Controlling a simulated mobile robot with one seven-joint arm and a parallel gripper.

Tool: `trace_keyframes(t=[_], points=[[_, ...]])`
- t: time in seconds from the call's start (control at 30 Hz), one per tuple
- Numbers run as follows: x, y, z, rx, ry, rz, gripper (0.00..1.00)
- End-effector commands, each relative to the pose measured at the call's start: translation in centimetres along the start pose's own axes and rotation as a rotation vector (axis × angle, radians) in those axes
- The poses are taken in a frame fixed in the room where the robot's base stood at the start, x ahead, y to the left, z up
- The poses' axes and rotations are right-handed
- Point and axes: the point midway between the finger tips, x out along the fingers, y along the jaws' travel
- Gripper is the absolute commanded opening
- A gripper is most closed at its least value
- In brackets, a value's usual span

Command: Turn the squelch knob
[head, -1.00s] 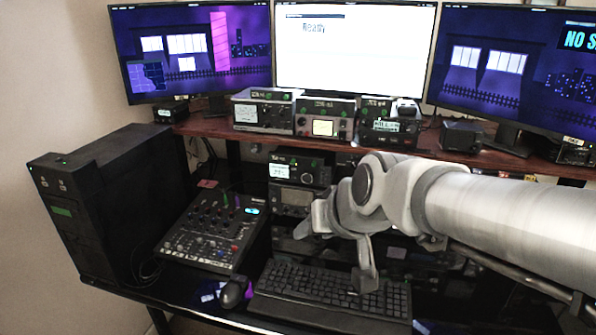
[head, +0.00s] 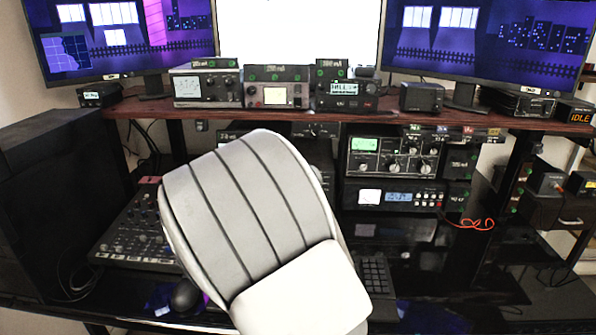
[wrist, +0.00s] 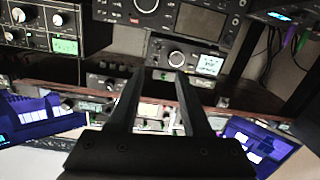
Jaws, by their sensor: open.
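A black radio (wrist: 189,78) with a round knob (wrist: 176,59) and a pale display lies ahead of my fingers in the wrist view. No squelch label is readable, so I cannot tell which knob is squelch. My gripper (wrist: 158,73) is open and empty; in the head view my arm hides it.
More radios (head: 276,95) line the wooden shelf (head: 225,113) under the monitors (head: 477,40). A mixer (head: 137,235), a mouse (head: 186,296) and a keyboard (head: 377,275) lie on the desk. An orange cable (head: 470,224) lies at the right. A black tower (head: 60,210) stands left.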

Motion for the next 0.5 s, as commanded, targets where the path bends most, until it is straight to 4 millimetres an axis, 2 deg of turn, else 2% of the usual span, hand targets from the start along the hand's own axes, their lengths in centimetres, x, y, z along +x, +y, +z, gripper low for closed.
trace_keyframes(t=[0.03, 0.1, 0.27, 0.5], points=[[0.0, -0.8, 0.7, -0.02, 0.029, 0.004, 0.48], [0.0, -1.2, 0.8, -0.035, 0.059, 0.012, 0.48], [0.5, -1.5, 0.6, -0.044, 0.083, 0.018, 0.48], [4.0, -1.3, 0.4, -0.044, 0.083, 0.02, 0.48]])
